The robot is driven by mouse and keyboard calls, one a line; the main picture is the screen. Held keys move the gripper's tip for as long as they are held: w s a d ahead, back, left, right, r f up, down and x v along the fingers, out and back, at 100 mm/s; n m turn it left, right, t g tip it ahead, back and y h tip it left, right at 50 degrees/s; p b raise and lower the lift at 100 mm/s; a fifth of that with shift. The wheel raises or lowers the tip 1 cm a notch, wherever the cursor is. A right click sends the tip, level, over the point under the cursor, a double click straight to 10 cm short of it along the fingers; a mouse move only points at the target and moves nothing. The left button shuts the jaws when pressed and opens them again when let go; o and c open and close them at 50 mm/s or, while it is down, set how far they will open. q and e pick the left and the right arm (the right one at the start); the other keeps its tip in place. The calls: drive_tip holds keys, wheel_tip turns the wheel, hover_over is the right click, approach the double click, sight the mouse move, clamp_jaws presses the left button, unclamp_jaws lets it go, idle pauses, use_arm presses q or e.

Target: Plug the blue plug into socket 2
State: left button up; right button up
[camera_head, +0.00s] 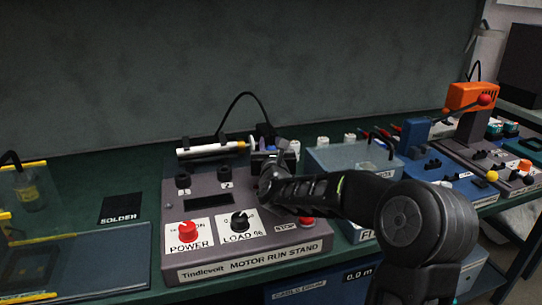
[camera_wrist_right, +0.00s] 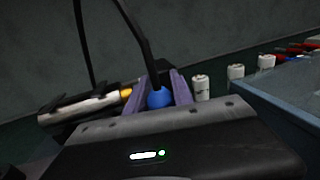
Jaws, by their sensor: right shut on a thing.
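The grey motor run stand (camera_head: 300,262) carries two dark sockets on its top, one (camera_head: 183,180) marked 1 and socket 2 (camera_head: 225,176) to its right. My right gripper (camera_wrist_right: 160,88) is shut on the blue plug (camera_wrist_right: 160,99), which shows between its purple fingers with a black cable rising from it. In the head view my right arm reaches over the right part of the stand, and the gripper is behind and to the right of socket 2, apart from it. The plug's front end is hidden. My left gripper is not in view.
The red POWER knob (camera_head: 188,230) and black LOAD knob (camera_head: 240,221) stand up in front of the sockets. A grey-blue box (camera_head: 342,158) stands to the right.

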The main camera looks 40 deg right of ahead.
clamp_jaws()
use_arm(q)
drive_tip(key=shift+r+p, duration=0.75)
use_arm(e)
wheel_tip(320, 180, up, 10)
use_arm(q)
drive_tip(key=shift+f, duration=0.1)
use_arm(e)
drive_tip(key=shift+f, duration=0.1)
